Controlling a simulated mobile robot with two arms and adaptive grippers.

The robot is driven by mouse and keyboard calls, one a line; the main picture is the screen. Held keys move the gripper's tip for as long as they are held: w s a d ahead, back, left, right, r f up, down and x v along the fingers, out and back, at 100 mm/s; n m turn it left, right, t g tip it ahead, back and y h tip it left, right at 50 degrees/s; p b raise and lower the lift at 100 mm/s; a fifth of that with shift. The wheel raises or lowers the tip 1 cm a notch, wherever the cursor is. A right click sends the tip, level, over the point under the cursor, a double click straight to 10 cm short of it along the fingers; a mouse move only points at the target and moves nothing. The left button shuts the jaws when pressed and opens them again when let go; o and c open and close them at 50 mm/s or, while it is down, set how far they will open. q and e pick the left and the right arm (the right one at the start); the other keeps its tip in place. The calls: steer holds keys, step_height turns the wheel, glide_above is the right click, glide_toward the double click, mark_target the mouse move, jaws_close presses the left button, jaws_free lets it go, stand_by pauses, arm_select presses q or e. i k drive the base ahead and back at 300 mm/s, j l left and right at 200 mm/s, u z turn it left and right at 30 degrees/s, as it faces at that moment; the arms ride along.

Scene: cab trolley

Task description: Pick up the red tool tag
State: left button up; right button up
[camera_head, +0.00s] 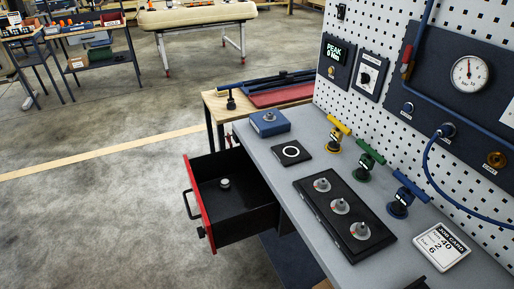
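I cannot clearly make out a red tool tag in the head view. The open drawer (235,226) under the grey bench has a red front (200,205) with black handles. A small round light-topped piece (224,183) sits on the drawer's floor. A small red piece (407,67) shows by the blue hose on the wall panel; I cannot tell what it is. Neither of my grippers is in view.
The grey bench (273,157) holds a blue box (269,122), a black plate with round knobs (318,208), yellow, green and blue-handled tools and a job card (441,246). The pegboard (383,110) bounds it.

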mark_target(229, 143)
steer(key=i+j+z, duration=0.45)
steer(key=j+z, duration=0.2)
steer(key=i+j+z, duration=0.15)
steer(key=j+z, duration=0.2)
